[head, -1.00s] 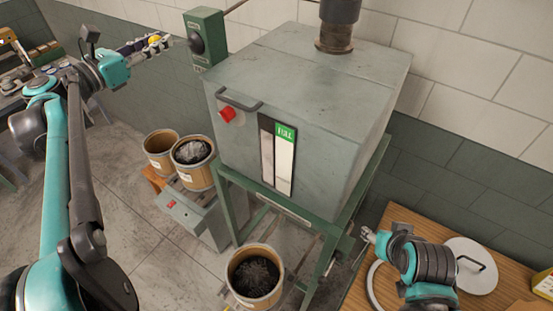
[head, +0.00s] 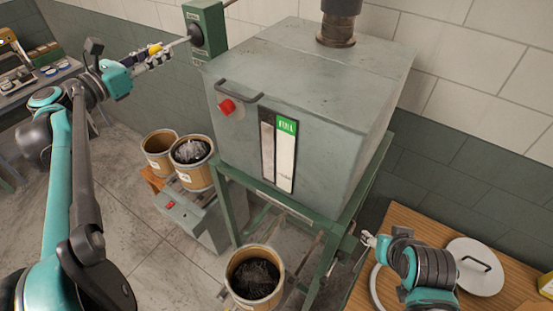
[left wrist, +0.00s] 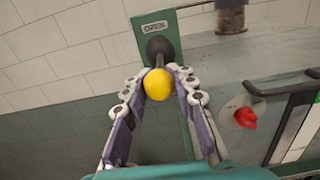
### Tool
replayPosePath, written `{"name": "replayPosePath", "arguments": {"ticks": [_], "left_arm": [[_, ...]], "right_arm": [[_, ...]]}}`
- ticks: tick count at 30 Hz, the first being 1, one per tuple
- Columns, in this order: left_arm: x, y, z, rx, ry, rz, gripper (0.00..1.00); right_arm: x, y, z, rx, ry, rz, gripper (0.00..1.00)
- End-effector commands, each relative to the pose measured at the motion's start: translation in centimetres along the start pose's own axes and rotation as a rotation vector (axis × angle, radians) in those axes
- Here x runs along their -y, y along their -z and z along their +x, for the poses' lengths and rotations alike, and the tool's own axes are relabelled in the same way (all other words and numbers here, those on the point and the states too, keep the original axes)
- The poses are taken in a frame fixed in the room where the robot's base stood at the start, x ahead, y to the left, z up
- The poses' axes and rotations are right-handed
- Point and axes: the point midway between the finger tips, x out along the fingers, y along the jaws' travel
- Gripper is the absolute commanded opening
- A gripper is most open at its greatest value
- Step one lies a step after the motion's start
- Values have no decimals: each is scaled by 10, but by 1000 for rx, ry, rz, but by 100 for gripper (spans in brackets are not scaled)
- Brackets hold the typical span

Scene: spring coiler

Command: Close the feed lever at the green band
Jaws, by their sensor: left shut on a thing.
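The feed lever has a yellow ball knob (head: 155,49) and a thin grey rod (head: 178,43) that runs to a black hub (head: 196,35) on a green box (head: 207,14). My left gripper (head: 150,57) is shut around the yellow knob (left wrist: 159,84). In the left wrist view its fingers (left wrist: 160,93) lie on both sides of the knob, with the black hub (left wrist: 159,48) behind. A green band (head: 287,125) tops the pale gauge strip (head: 285,165) on the grey hopper's front. My right gripper (head: 369,239) is small at the lower right; its opening is unclear.
The grey hopper (head: 300,70) stands on a green frame (head: 330,220), with a red knob (head: 227,106) and a handle (head: 240,93) near the lever. Brown drums (head: 192,165) stand below. A wooden bench (head: 400,222) with a round lid (head: 478,268) is at right.

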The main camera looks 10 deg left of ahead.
Motion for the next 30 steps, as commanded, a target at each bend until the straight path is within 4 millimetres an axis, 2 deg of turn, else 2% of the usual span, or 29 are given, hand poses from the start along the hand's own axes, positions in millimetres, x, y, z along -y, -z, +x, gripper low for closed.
{"name": "replayPosePath", "arguments": {"ticks": [1,17,18,21,30], "left_arm": [[1,8,1,-2,2,1,0],[1,56,0,-3,2,1,0],[1,58,0,-3,2,1,26],[1,54,0,-2,1,1,52],[0,53,-1,-1,0,0,52]], "right_arm": [[0,-4,5,0,0,0,52],[0,-23,32,0,0,0,52],[0,-23,32,0,0,0,52],[0,-21,30,0,0,0,52],[0,-21,30,0,0,0,52]]}}
